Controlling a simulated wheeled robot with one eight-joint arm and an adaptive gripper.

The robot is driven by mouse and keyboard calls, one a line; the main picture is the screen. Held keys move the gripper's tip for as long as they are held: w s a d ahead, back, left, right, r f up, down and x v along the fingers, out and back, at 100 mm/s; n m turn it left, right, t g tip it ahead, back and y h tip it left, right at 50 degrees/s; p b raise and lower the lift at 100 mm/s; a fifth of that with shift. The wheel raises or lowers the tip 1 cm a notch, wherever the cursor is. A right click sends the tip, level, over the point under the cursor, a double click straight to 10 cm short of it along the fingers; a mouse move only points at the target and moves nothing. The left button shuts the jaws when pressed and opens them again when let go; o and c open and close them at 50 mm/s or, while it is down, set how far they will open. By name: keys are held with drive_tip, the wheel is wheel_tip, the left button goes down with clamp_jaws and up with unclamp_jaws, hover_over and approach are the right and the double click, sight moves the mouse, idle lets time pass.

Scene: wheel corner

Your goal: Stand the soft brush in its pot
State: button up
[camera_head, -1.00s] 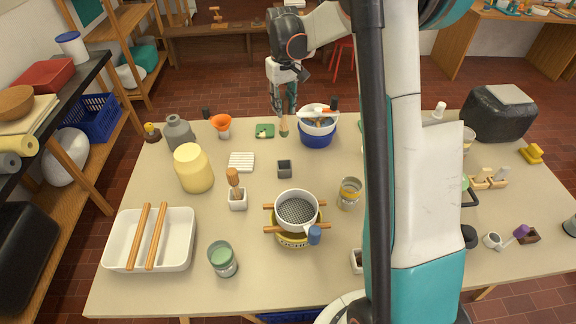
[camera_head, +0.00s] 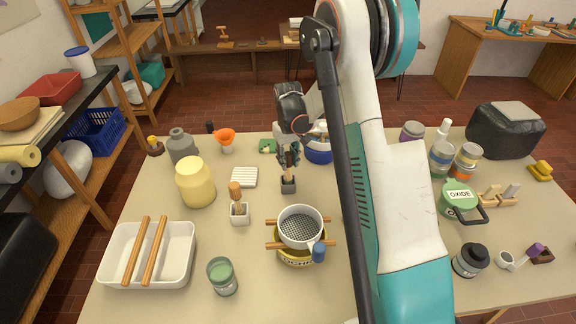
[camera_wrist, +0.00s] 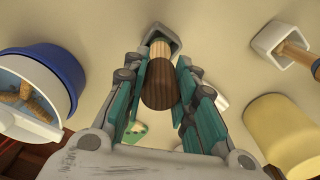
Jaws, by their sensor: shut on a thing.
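The handle points toward the wrist camera. The grey square pot (camera_head: 288,186) stands on the table directly below my gripper. In the wrist view the brush's far end overlaps the mouth of the pot (camera_wrist: 159,34). I cannot tell how deep the brush end is in the pot. In the head view the fingers hide most of the brush.
A white pot with a wooden-handled brush (camera_head: 239,211) stands to the left front. A sieve (camera_head: 300,227) rests over a yellow bowl in front.

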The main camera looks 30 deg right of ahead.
sight(288, 169)
drive_tip(key=shift+f, duration=1.4)
drive_tip(key=shift+f, duration=0.1)
drive_tip(key=o, duration=1.1)
drive_tip(key=shift+b, duration=0.3)
drive_tip(key=shift+c, duration=0.2)
